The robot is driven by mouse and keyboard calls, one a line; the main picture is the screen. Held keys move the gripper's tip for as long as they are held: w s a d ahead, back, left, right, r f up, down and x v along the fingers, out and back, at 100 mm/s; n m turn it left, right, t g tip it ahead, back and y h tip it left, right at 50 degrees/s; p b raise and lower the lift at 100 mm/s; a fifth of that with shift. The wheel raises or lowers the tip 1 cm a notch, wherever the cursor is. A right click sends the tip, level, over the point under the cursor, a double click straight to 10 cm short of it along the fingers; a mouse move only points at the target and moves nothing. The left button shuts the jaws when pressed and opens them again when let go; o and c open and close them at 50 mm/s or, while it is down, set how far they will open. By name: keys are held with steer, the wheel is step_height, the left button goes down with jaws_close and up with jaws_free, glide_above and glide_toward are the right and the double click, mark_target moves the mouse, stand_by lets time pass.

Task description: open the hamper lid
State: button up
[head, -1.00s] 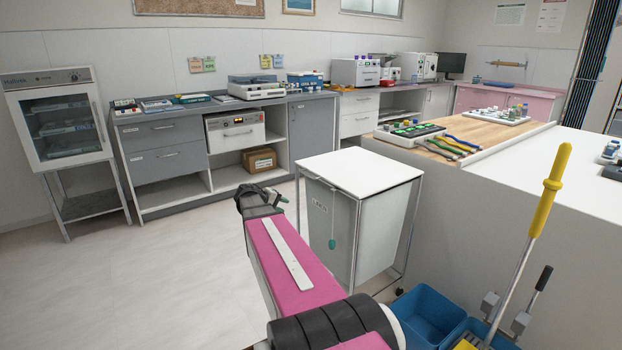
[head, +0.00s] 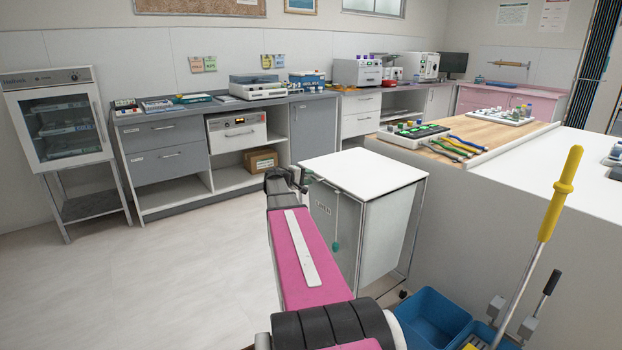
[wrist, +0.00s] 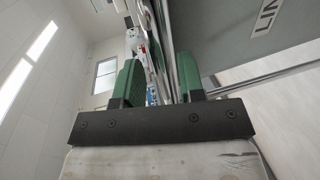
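The hamper (head: 335,222) is a grey-sided box on a metal frame. Its flat white lid (head: 368,174) lies shut on top. A cord with a green pull hangs down its front. In the wrist view its labelled grey side (wrist: 220,40) fills the upper right. My gripper (head: 309,178) is at the lid's left front corner. In the wrist view the two green fingers of my gripper (wrist: 160,82) stand apart. The hamper's pale edge and metal frame show in or behind the gap; I cannot tell whether a finger touches them.
A blue mop bucket (head: 432,318) and a yellow-handled mop (head: 560,200) stand close at the hamper's right front. A counter with a wooden top (head: 470,148) is right behind the hamper. Grey cabinets (head: 165,155) line the back wall. The floor at left is clear.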

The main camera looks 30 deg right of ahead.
steer(key=shift+x, duration=0.8)
